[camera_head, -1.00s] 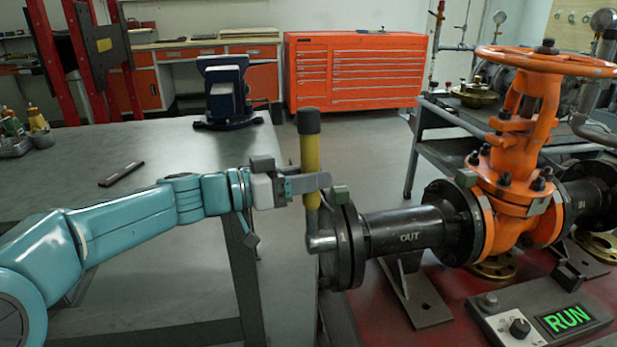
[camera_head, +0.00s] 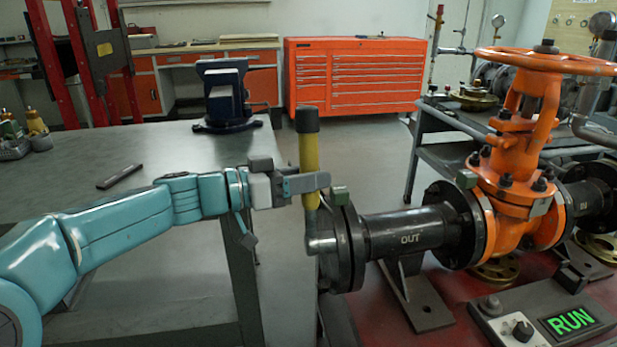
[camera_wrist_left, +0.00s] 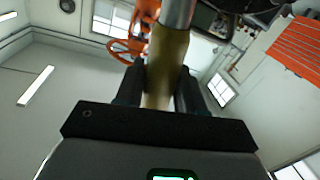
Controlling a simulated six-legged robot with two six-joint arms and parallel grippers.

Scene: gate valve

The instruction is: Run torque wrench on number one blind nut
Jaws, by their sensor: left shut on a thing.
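A torque wrench (camera_head: 309,160) with a yellow handle and black end cap stands nearly upright in the head view. My left gripper (camera_head: 312,184) is shut on its yellow handle. In the left wrist view the handle (camera_wrist_left: 166,62) runs up between the two dark fingers (camera_wrist_left: 162,88). The wrench's metal head (camera_head: 320,245) is at the face of the black blind flange (camera_head: 348,245), on the left end of the pipe marked OUT. The nut under the head is hidden, so I cannot tell which nut it is. My right gripper is out of view.
An orange gate valve (camera_head: 515,190) with a handwheel stands right of the pipe (camera_head: 405,232). A control box with a green RUN display (camera_head: 571,321) sits at front right. A grey table (camera_head: 110,215) with a vise (camera_head: 225,95) is behind my arm.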

